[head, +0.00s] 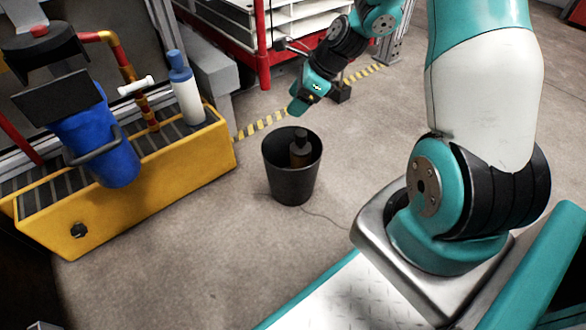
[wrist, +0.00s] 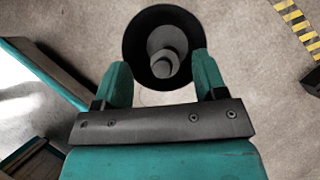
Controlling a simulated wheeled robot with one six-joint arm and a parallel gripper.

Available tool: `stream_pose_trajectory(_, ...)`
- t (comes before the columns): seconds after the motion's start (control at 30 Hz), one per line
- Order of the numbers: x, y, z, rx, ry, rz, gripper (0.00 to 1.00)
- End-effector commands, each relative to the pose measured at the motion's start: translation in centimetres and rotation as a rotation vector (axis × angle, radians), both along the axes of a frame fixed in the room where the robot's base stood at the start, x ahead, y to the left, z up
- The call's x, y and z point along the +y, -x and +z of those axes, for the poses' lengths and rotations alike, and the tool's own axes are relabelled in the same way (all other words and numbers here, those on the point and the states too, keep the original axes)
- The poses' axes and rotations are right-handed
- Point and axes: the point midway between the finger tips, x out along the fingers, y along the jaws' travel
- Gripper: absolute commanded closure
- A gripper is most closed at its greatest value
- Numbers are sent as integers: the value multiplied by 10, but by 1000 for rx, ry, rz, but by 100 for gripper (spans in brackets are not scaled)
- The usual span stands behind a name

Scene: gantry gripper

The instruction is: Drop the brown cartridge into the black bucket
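The black bucket (head: 290,187) stands upright on the floor in the middle of the head view. The brown cartridge (head: 299,157), with a dark cap, is inside it and looks upright; its lower part is hidden by the bucket wall. In the wrist view the bucket (wrist: 134,47) is seen from above, with the cartridge (wrist: 166,47) inside it. My gripper (head: 298,106) is above and just behind the bucket in the head view. In the wrist view my gripper (wrist: 160,72) has its fingers wide apart, with nothing held between them.
A yellow bench (head: 150,190) with a dark grated top stands at left. A red-framed shelf (head: 263,60) stands at the back. The floor around the bucket is clear, except for a thin cable.

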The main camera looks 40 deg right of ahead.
Motion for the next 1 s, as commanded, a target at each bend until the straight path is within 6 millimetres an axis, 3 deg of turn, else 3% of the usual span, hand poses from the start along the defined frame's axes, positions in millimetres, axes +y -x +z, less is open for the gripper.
stream_pose_trajectory(0.23, -6, 5, 16, 0, 1, -1, 35)
stream_pose_trajectory(0.7, -53, 45, 115, -1, 1, -4, 35)
stream_pose_trajectory(1.0, -70, 60, 145, 0, 0, -1, 35)
